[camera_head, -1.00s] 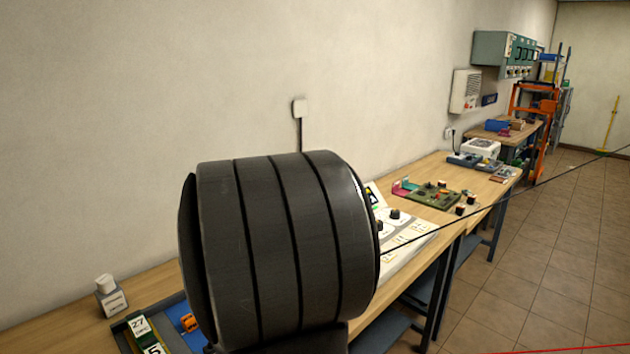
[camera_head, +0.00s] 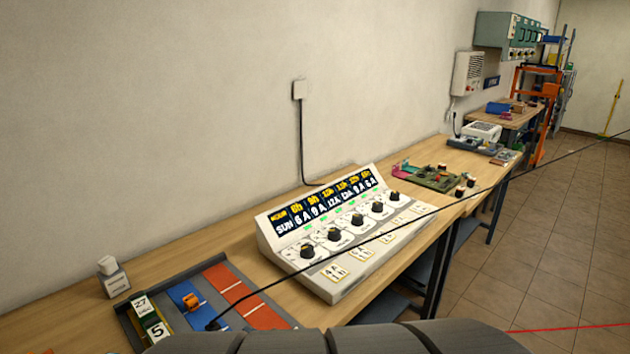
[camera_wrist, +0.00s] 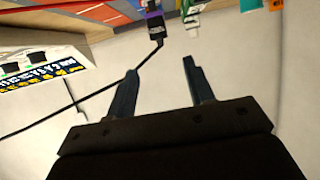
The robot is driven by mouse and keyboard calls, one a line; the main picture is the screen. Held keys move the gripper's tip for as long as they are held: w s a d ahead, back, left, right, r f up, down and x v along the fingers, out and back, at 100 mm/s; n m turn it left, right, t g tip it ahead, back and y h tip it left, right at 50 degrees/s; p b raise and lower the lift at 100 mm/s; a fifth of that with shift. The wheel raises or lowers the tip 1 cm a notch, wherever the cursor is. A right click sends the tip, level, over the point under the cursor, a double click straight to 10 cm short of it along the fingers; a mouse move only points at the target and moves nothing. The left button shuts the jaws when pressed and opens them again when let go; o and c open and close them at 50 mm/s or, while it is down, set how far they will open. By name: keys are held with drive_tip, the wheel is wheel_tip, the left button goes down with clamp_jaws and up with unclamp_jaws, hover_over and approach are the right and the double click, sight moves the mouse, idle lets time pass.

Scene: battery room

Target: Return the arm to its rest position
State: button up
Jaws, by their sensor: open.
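My gripper (camera_wrist: 160,75) shows in the wrist view with its two dark fingers spread apart and nothing between them. Behind the fingers is the pale wall, with the bench upside down along the top. In the head view the gripper itself is not seen. A dark, rounded, banded part of my arm (camera_head: 340,338) shows along the bottom edge. It stands clear of the control panel in the picture.
A sloped white control panel (camera_head: 350,235) with several black knobs stands on the wooden bench (camera_head: 180,268). A tray (camera_head: 130,325) with blue and red lanes lies at its left. A green circuit board (camera_head: 430,180) is farther along. A black cable (camera_head: 420,215) crosses the view.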

sight(211, 324)
drive_tip(key=x, duration=1.2)
drive_tip(key=shift+a, duration=0.1)
drive_tip(key=shift+w+r, duration=0.1)
drive_tip(key=shift+w, duration=0.05)
drive_tip(key=shift+r, duration=2)
drive_tip(key=d+r, duration=0.5)
drive_tip(key=d, duration=0.4)
drive_tip(key=shift+d+r, duration=0.4)
drive_tip(key=shift+a, duration=0.1)
drive_tip(key=shift+a+f, duration=1)
drive_tip(key=shift+a, duration=0.6)
drive_tip(key=shift+a+f, duration=0.95)
drive_tip(key=shift+a, duration=0.6)
drive_tip(key=shift+a+f, duration=1)
drive_tip(key=shift+a, duration=0.6)
